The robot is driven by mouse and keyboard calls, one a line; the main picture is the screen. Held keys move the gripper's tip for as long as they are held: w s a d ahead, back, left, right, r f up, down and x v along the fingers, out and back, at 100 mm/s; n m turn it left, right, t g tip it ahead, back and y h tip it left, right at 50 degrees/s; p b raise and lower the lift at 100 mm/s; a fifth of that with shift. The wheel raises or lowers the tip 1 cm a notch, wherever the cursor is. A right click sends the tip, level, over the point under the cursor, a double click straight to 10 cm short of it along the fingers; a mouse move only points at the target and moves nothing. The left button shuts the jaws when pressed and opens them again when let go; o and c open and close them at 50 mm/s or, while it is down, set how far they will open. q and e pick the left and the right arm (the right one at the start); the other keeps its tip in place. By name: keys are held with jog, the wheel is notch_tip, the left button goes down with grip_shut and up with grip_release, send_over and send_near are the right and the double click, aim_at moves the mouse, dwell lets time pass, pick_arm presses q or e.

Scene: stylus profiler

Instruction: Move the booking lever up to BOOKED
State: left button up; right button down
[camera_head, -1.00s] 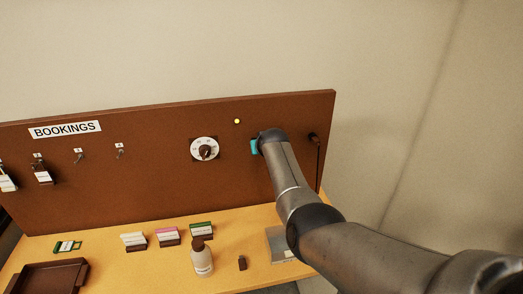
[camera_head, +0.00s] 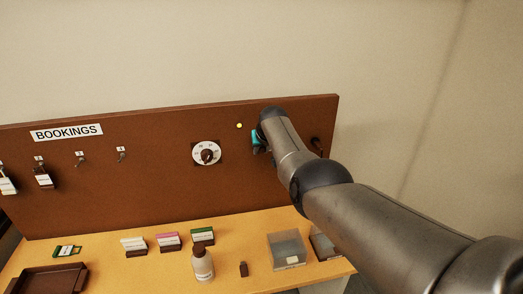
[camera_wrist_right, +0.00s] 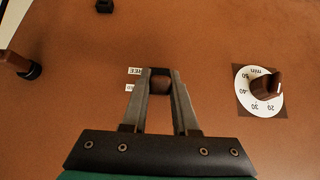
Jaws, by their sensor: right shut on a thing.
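In the right wrist view my right gripper (camera_wrist_right: 162,78) is shut on the brown knob of the booking lever (camera_wrist_right: 160,87). The view is upside down to the panel. Two small white labels sit beside the knob: the FREE label (camera_wrist_right: 135,71) and another label (camera_wrist_right: 129,87), mostly covered by a finger. The knob lies about level with both labels, so its exact setting is hard to tell. In the head view my forearm hides the lever and fingertips; only a teal part of my right gripper (camera_head: 256,141) shows at the panel. My left gripper is not in view.
A white dial (camera_head: 206,153) is left of the lever, with a small lamp (camera_head: 239,126) above. A dark peg (camera_wrist_right: 20,65) sticks out on the other side. Below, the desk (camera_head: 110,275) holds a bottle (camera_head: 202,265), card stacks and a clear box (camera_head: 287,249).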

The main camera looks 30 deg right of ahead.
aim_at(263, 152)
jog(key=shift+f, duration=0.1)
jog(key=c, duration=0.7)
grip_release()
jog(key=shift+s+r+p, duration=0.3)
jog(key=shift+r+p, duration=0.35)
jog(key=shift+p, duration=0.1)
jog(key=shift+p+v, duration=0.75)
jog(key=shift+v, duration=0.15)
jog(key=shift+p+v, duration=0.4)
jog(key=shift+v, duration=5.7)
jog(key=shift+s+a+f, duration=0.1)
jog(key=shift+a+f, duration=0.05)
